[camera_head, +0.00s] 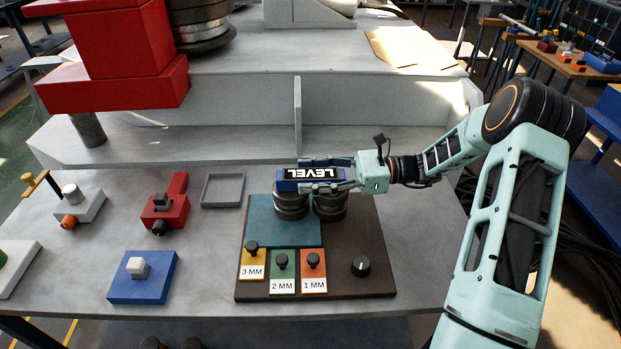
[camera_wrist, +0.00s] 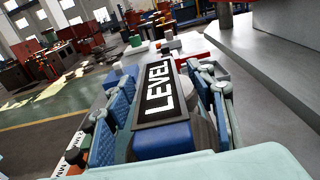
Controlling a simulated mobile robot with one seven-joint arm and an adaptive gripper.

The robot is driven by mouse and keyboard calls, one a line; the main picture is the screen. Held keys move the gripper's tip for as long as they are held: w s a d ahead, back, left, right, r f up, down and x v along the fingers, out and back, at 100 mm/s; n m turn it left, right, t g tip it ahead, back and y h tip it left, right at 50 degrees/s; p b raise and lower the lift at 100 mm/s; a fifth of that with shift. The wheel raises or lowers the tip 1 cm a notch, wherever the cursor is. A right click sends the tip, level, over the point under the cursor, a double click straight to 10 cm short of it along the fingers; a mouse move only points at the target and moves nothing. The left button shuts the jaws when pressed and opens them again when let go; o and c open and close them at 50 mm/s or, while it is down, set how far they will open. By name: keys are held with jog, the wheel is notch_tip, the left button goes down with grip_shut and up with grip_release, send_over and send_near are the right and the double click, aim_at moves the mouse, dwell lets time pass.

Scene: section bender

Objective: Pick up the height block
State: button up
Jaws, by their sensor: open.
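A blue block with a black top plate marked LEVEL (camera_head: 308,174) lies across the dark round supports (camera_head: 291,205); no block in view is marked as a height block. My gripper (camera_head: 304,175) is open, with one finger on each long side of the LEVEL block. In the wrist view the block (camera_wrist: 160,100) lies lengthwise between the blue-padded fingers of my gripper (camera_wrist: 165,72). I cannot tell whether the pads touch its sides. The supports are partly hidden by the block and fingers.
A dark board (camera_head: 350,285) carries a teal plate (camera_head: 270,232), three knobbed shims marked 3, 2 and 1 MM, and a black dial (camera_head: 360,266). A grey tray (camera_head: 222,190), a red fixture (camera_head: 165,210) and a blue fixture (camera_head: 145,280) stand left. A machine ledge with an upright rib (camera_head: 298,115) is behind.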

grip_shut()
dwell(0.3)
jog(key=shift+r, duration=0.1)
